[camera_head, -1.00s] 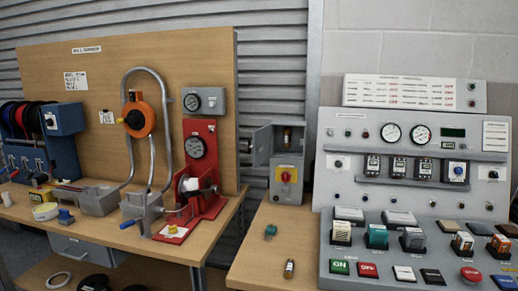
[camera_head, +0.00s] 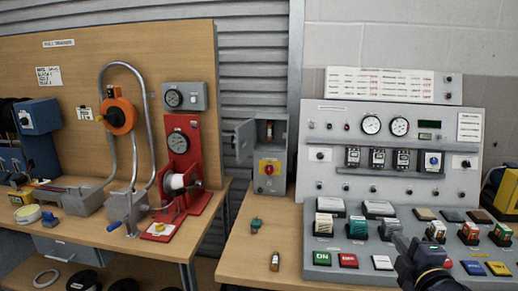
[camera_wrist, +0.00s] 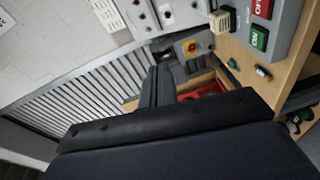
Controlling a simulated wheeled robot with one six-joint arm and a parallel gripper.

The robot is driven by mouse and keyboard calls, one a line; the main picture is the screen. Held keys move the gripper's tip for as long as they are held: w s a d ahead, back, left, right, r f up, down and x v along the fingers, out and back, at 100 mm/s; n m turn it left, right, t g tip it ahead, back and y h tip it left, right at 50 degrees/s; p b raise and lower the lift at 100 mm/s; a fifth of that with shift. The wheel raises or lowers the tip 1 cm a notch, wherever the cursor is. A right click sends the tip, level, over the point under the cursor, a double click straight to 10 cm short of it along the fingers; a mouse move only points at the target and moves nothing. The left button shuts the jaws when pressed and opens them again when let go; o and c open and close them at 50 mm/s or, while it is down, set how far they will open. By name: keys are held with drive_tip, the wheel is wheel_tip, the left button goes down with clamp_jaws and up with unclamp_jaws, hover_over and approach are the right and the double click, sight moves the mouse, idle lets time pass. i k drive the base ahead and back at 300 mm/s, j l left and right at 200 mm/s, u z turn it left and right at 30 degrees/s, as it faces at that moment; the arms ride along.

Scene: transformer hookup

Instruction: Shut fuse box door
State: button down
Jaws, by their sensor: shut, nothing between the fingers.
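The grey fuse box (camera_head: 281,160) stands at the back left of the right-hand bench in the head view. Its door (camera_head: 244,141) is swung open to the left, and a brown fuse (camera_head: 269,130) shows inside. A red knob on a yellow plate is on the front below. The box also shows, turned, in the wrist view (camera_wrist: 187,58), partly hidden behind my gripper. My gripper (camera_head: 401,243) is at the lower right of the head view, over the control console and well apart from the door. Its dark fingers (camera_wrist: 156,85) are shut and empty in the wrist view.
The sloped control console (camera_head: 325,254) with many switches fills the right of the bench. A gap separates this bench from the left one with the red gauge stand (camera_head: 180,145).

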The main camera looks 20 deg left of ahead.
sight(244, 133)
drive_tip(key=i+j, duration=0.15)
drive_tip(key=j, duration=0.3)
drive_tip(key=i+j, duration=0.15)
drive_tip(key=j, duration=0.25)
drive_tip(key=i+j+z, duration=0.1)
drive_tip(key=j, duration=0.35)
drive_tip(key=i+j, duration=0.2)
drive_tip(key=j, duration=0.2)
drive_tip(key=i+j, duration=0.1)
drive_tip(key=j, duration=0.35)
drive_tip(key=i+j, duration=0.15)
drive_tip(key=j, duration=0.3)
drive_tip(key=i+j+z, duration=0.1)
drive_tip(key=j, duration=0.35)
